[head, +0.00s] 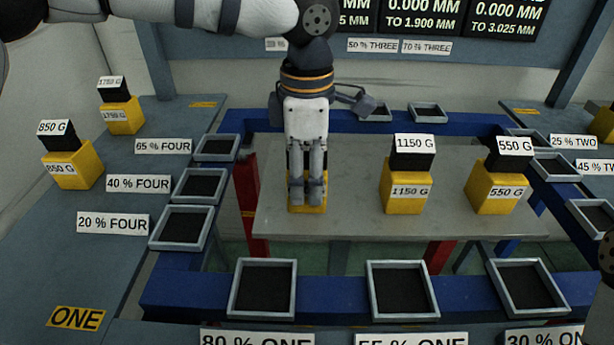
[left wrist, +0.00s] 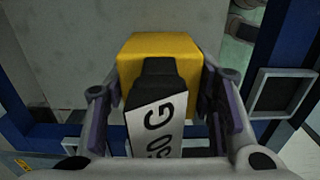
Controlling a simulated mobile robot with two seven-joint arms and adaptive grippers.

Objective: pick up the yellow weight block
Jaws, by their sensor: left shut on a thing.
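My left gripper (head: 306,185) reaches down from above at the left part of a grey plate (head: 350,225). It is shut on a yellow weight block (head: 308,209), mostly hidden behind the fingers in the head view. In the left wrist view the block (left wrist: 150,48) sits between the fingers, with a black grip and a white label of which "50 G" shows. I cannot tell whether the block touches the plate. Two other yellow blocks stand on the plate to the right, the 1150 G block (head: 404,190) and the 550 G block (head: 495,185). My right gripper is out of view.
Two yellow blocks, one marked 850 G (head: 70,168) and another (head: 121,115), stand on the left table (head: 50,230). Empty-looking dark trays with grey rims, such as the 80 % ONE tray (head: 262,287), line the blue frame (head: 180,285) around the plate.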

